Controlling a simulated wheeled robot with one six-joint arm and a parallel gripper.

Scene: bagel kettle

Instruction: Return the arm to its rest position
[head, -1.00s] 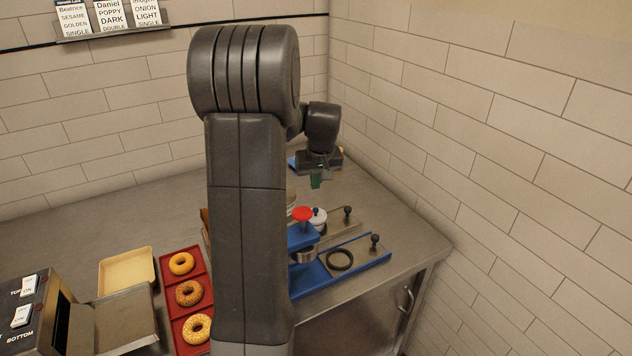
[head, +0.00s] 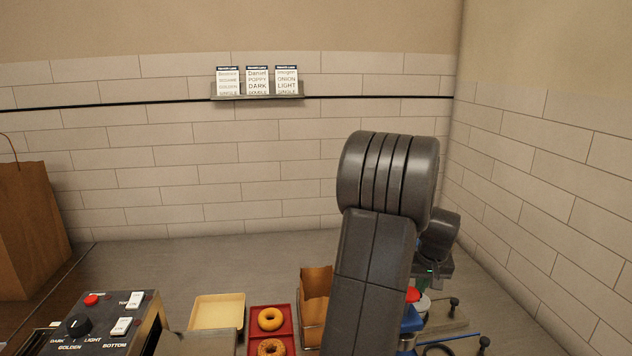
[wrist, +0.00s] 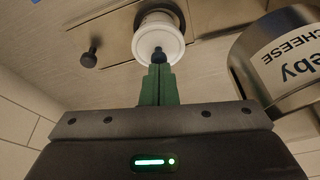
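My arm stands in the right half of the head view, with its upper link and rounded elbow in front of the counter. My gripper (head: 430,275) is small and partly hidden behind the arm there, above the back right of the counter. In the wrist view, the green fingers of my gripper (wrist: 159,70) are together with nothing seen between them. Their tips point toward a white round lid (wrist: 158,38) with a black knob, which looks apart from them, though contact is hard to judge.
A metal tub lettered CHEESE (wrist: 285,60) is close at right in the wrist view. Blue fixtures (head: 411,320) stand beside my arm. A red tray (head: 286,331) with bagels, a pale tray (head: 217,312), a toaster (head: 105,325) and a paper bag (head: 30,225) are to the left.

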